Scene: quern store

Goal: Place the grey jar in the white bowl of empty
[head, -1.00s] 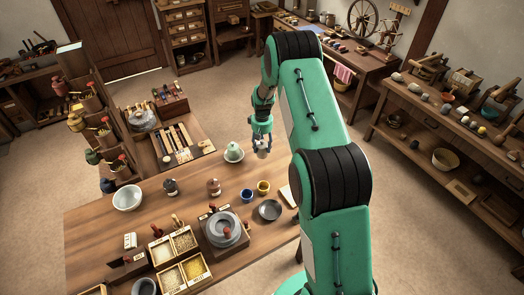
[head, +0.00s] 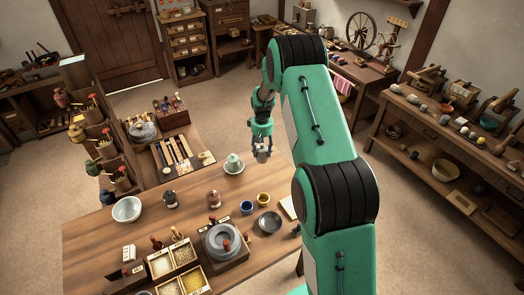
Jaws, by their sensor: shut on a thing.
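My gripper (head: 261,150) hangs above the far edge of the wooden table, right of the green lidded pot. It is shut on a small grey jar (head: 263,157), held upright as far as I can tell; the fingers partly hide it. The white bowl (head: 126,214) stands at the table's left side, well to the left of my gripper. It looks empty.
A dark jar (head: 171,200), a brown jar (head: 213,199) and the green pot (head: 233,163) on a saucer stand between bowl and gripper. Blue (head: 246,208) and yellow (head: 263,199) cups, a dark plate (head: 270,222) and a quern (head: 223,240) are nearer. A tall rack (head: 100,140) stands behind the bowl.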

